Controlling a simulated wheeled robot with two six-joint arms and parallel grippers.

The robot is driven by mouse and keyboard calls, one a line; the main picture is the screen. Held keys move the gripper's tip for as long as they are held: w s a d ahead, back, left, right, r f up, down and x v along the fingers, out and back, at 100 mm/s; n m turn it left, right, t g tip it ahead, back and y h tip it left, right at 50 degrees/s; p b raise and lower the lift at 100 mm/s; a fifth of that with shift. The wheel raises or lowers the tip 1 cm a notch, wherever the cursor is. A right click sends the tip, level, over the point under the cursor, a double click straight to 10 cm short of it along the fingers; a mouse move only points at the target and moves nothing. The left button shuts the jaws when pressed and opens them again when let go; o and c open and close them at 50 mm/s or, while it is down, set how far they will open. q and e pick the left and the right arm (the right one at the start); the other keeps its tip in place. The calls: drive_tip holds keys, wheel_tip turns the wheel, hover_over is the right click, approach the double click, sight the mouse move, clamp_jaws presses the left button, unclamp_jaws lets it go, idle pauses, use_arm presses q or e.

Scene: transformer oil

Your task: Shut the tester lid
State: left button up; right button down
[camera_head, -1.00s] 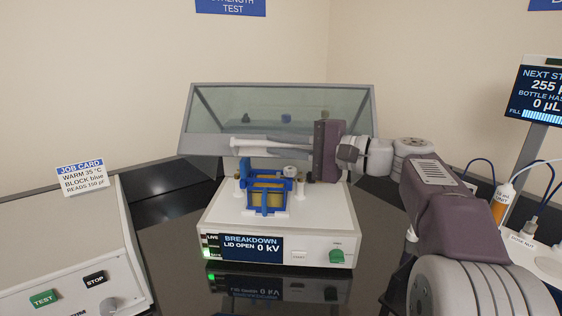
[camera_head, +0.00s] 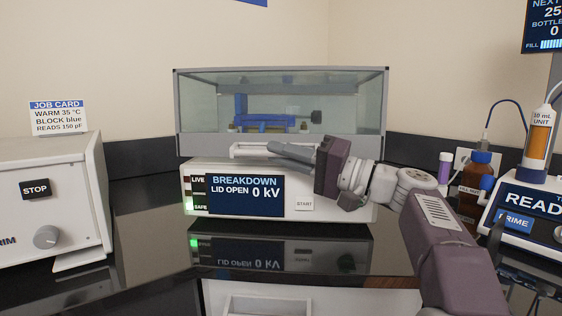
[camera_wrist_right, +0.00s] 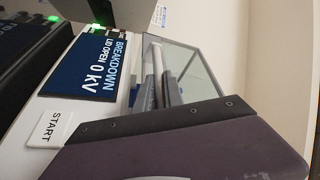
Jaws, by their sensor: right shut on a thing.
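The tester (camera_head: 190,207) stands in the middle of the head view, its screen (camera_head: 246,195) reading "BREAKDOWN LID OPEN 0 kV" with a green light by SAFE. Its clear, grey-framed lid (camera_head: 281,71) is lowered over the top. I cannot tell whether a small gap is left beneath it. The blue fixture (camera_head: 262,122) shows through the glass. My right gripper (camera_head: 285,153) is shut on the pale lid handle (camera_head: 248,150) at the lid's front. The handle also shows in the right wrist view (camera_wrist_right: 158,62). My left gripper is not in view.
A START button (camera_head: 304,204) is just below the right gripper. A white machine with a STOP button (camera_head: 35,189) and job card (camera_head: 58,118) stands left. A brown bottle (camera_head: 476,180) and dispenser unit (camera_head: 528,215) stand right. The dark glossy worktop (camera_head: 150,240) in front is clear.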

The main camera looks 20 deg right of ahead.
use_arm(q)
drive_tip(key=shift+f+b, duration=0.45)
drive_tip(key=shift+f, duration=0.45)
use_arm(e)
drive_tip(key=shift+w+d+f, duration=0.1)
drive_tip(key=shift+w+f, duration=0.1)
drive_tip(key=shift+f, duration=0.25)
drive_tip(key=shift+w+d+f, duration=0.1)
drive_tip(key=shift+w+f, duration=0.1)
drive_tip(key=shift+f, duration=0.25)
drive_tip(key=c, duration=1.7)
unclamp_jaws()
use_arm(q)
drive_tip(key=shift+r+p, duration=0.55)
drive_tip(key=shift+p, duration=0.05)
use_arm(e)
drive_tip(key=v, duration=0.9)
